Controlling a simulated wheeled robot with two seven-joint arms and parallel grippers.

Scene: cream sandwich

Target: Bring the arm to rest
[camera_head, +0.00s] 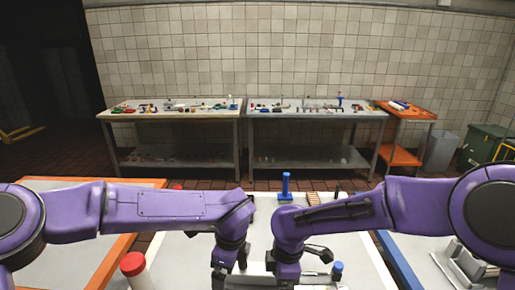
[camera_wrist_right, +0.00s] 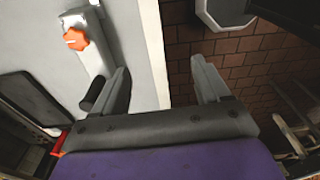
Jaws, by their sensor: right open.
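My two purple arms reach in from the left and right in the head view and bend down near the middle over a white-topped table (camera_head: 180,262). My right gripper (camera_wrist_right: 163,82) is open in the right wrist view, with its two dark fingers wide apart and nothing between them. One finger is over the white table top, the other over the brown tiled floor.
A red-capped white container (camera_head: 133,265) and a blue-handled object (camera_head: 286,187) stand on the table. A blue-topped item (camera_head: 337,268) is close to my right wrist. The right wrist view shows an orange knob (camera_wrist_right: 75,38). Cluttered benches (camera_head: 170,112) line the back wall.

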